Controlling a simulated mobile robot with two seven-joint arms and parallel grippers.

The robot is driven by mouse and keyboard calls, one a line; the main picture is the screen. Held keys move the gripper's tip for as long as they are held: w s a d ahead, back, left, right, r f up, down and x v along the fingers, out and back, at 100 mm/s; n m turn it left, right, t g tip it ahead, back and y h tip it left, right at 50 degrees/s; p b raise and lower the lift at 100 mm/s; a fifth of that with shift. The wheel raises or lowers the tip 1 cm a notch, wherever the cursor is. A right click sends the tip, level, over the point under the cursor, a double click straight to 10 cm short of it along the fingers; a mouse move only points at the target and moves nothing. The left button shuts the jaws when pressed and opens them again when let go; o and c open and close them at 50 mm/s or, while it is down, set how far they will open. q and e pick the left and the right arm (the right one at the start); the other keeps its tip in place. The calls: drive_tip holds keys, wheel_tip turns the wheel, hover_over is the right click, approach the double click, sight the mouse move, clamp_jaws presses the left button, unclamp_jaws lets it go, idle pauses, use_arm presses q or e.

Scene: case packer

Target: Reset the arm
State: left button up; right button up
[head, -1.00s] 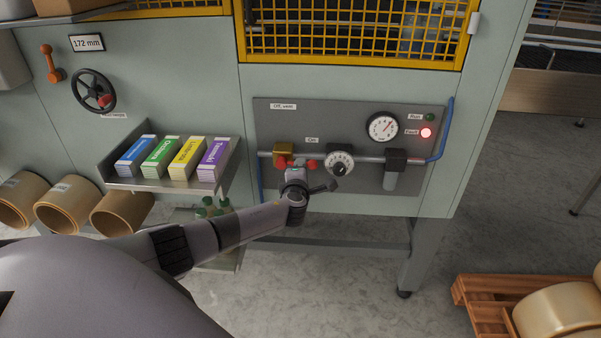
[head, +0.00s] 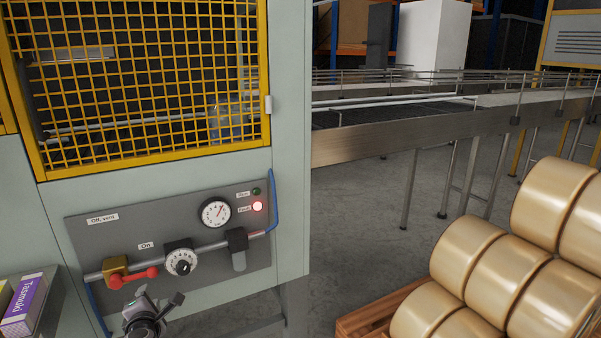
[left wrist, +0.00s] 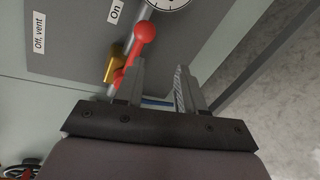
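My left gripper (head: 158,300) is at the bottom of the head view, just below the red valve lever (head: 134,277). In the left wrist view its two fingers (left wrist: 158,85) stand apart with nothing between them. The red lever (left wrist: 135,55) shows there beyond the left finger, which hides part of it. The lever sits on a brass valve body (head: 115,265) on the panel's pipe and lies roughly along the pipe, its end toward the "On" label (head: 146,245). The "Off, vent" label (head: 102,219) is above. My right gripper is not in view.
The grey panel (head: 90,235) carries a gauge (head: 216,212), a regulator knob (head: 181,262) and a lit red lamp (head: 257,206). Cartons (head: 24,302) stand at lower left. Large tan rolls (head: 470,245) sit on a pallet at right. Open floor lies between.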

use_arm(q)
drive_tip(key=s+d+f+n+g+h, duration=0.3)
drive_tip(key=s+d+f+n+h, duration=0.4)
drive_tip(key=s+d+f+n, duration=0.8)
drive_tip(key=s+d+r+n+h, duration=0.1)
drive_tip(key=s+d+r+n, duration=0.1)
drive_tip(key=s+n, duration=0.7)
drive_tip(key=s+d+r+n+h, duration=0.1)
drive_tip(key=s+d+r+n, duration=0.2)
drive_tip(key=s+n, duration=0.6)
drive_tip(key=n, duration=0.9)
drive_tip(key=shift+d, duration=0.25)
